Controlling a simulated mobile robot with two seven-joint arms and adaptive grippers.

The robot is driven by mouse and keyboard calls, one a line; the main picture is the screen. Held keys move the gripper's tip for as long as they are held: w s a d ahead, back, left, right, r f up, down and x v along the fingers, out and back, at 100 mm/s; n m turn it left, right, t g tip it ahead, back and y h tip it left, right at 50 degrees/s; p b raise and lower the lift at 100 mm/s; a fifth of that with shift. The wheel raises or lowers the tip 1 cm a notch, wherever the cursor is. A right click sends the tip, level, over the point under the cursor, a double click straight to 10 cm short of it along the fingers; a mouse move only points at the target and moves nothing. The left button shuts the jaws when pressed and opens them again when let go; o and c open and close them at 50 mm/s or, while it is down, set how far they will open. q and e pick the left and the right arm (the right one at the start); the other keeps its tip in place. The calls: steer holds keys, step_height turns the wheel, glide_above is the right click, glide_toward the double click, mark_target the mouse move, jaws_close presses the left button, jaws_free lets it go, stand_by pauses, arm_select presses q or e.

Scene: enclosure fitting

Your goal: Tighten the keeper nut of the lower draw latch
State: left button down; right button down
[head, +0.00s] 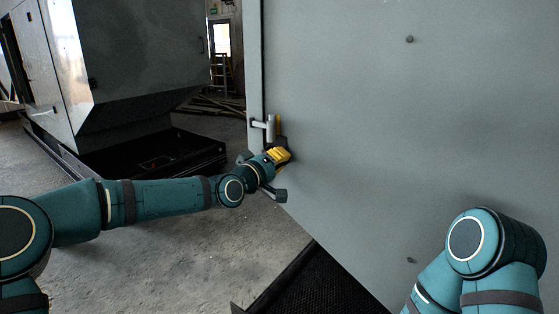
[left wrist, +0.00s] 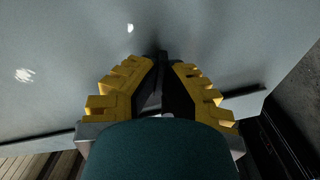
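My left gripper (head: 284,154), with yellow fingers, is at the panel just below this latch. In the left wrist view the gripper's yellow fingers (left wrist: 163,70) lean inward to either side of a small dark part against the panel. Shadow hides whether they touch it. I cannot make out the keeper nut itself. My right gripper is out of view; only my right arm shows at the lower right.
A dark cabinet (head: 125,50) stands on a black base at the back left. A black mesh strip (head: 305,285) lies on the floor below the panel. Bare concrete floor (head: 190,255) is open below my left arm. A ladder and planks are far back.

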arm_select(q)
steer(key=m, duration=1.2)
steer(key=shift+r, duration=0.1)
stand_by(0.4)
steer(key=c, duration=1.3)
jaws_free()
steer(key=v, duration=1.2)
steer(key=shift+d, duration=0.1)
